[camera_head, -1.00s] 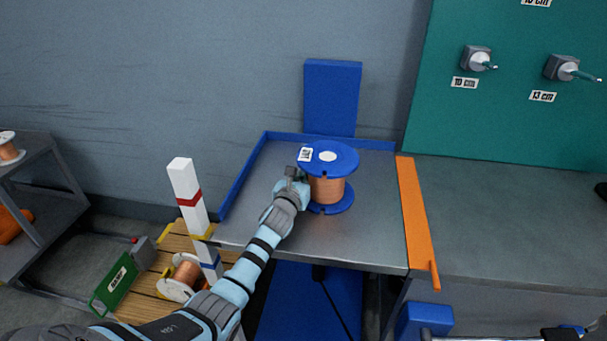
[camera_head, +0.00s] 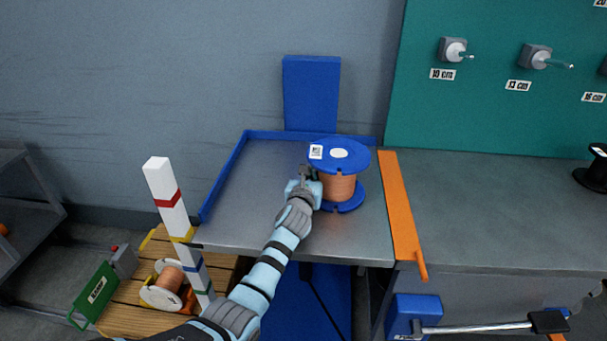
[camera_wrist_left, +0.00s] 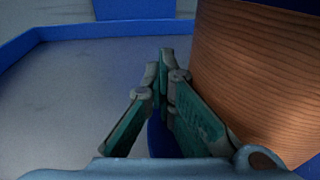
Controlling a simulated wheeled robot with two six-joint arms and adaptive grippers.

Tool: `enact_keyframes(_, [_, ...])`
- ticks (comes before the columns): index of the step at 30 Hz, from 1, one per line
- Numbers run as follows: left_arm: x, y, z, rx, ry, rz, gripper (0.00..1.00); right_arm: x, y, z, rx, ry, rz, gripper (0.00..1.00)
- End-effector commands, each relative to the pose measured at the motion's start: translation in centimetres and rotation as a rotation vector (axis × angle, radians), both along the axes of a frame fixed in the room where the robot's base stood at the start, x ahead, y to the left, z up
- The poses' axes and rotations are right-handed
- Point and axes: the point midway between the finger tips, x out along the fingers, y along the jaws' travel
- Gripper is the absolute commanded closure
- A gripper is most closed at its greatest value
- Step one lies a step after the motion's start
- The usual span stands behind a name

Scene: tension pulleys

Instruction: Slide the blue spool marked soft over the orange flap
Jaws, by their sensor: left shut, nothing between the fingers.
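The blue spool (camera_head: 339,187), wound with copper-coloured wire and bearing a white label on its top flange, stands upright on the grey metal tray table (camera_head: 262,225). The orange flap (camera_head: 401,208) lies along the table's right edge, a short way right of the spool. My left gripper (camera_head: 307,174) is shut and empty at the spool's left side. In the left wrist view the closed fingers (camera_wrist_left: 165,62) are beside the wire winding (camera_wrist_left: 262,75); I cannot tell whether they touch it. The label's text is too small to read. My right gripper is not in view.
A grey bench (camera_head: 480,210) continues right of the flap, with a black spool (camera_head: 594,170) at its far right. A blue rim (camera_head: 222,178) edges the tray's left and back. A striped post (camera_head: 166,190) and a pallet with another spool (camera_head: 167,284) stand at left.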

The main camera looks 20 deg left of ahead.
Motion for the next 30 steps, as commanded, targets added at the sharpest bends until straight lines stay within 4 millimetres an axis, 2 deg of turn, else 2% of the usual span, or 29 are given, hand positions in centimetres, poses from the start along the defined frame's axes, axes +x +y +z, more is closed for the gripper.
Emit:
enact_keyframes(3, [0.2, -0.7, -0.1, -0.002, -0.001, -0.002, 1.00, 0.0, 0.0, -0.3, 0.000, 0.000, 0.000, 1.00])
enact_keyframes(14, [0.3, -0.9, 0.0, -0.002, -0.001, -0.002, 1.00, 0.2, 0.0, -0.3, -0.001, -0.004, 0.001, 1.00])
enact_keyframes(30, [1.6, -4.9, -0.2, -0.004, -0.001, -0.003, 1.00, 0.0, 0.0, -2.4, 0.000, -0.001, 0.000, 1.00])
